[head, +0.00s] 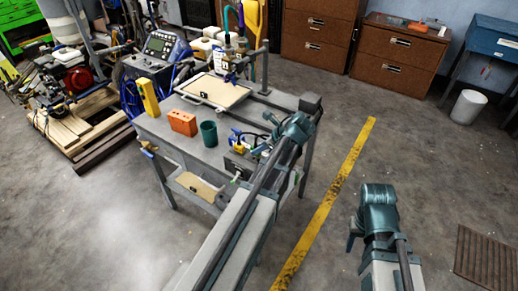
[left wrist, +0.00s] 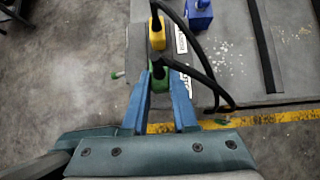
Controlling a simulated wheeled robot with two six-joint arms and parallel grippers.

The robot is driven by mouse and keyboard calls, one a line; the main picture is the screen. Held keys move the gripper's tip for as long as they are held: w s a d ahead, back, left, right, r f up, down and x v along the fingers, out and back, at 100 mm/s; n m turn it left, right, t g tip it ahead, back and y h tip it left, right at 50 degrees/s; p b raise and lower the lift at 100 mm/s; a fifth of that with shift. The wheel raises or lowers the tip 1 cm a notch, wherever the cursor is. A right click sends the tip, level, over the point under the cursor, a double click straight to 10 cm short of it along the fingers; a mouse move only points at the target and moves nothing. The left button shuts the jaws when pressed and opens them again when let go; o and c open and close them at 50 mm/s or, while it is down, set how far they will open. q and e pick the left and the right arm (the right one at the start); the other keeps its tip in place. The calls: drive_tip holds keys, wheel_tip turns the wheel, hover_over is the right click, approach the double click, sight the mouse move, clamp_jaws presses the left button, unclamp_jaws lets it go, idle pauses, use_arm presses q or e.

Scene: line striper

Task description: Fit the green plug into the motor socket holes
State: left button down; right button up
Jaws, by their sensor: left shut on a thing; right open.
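My left gripper (left wrist: 161,86) is shut on the green plug (left wrist: 160,83), which shows between its blue fingers with a black cable rising from it. In the head view my left gripper (head: 262,149) is low over the cart. A yellow plug (left wrist: 157,36) with a black cable sits just beyond the green one, on a grey box (left wrist: 137,45) with a white label, seemingly the motor. A blue plug (left wrist: 200,14) lies to its right. The socket holes are hidden, and I cannot tell whether the green plug touches them. My right gripper (head: 355,234) is open and empty over the floor.
The cart top (head: 205,150) holds an orange block (head: 182,122), a teal cup (head: 209,133), a yellow case (head: 149,97) and a clipboard (head: 213,90). Black cables loop close to my left fingers. Clear floor with a yellow line (head: 325,205) lies right of the cart.

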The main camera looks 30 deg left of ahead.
use_arm(q)
drive_tip(key=shift+f+b, duration=1.3)
drive_tip(key=shift+f, duration=0.05)
idle(0.7)
drive_tip(key=c, duration=0.6)
unclamp_jaws()
drive_tip(key=shift+o, duration=0.2)
drive_tip(key=shift+o, duration=1.4)
drive_tip(key=shift+r, duration=0.15)
drive_tip(key=p+v, duration=0.5)
drive_tip(key=v, duration=0.1)
drive_tip(key=shift+d+r, duration=0.2)
drive_tip(key=shift+d, duration=0.1)
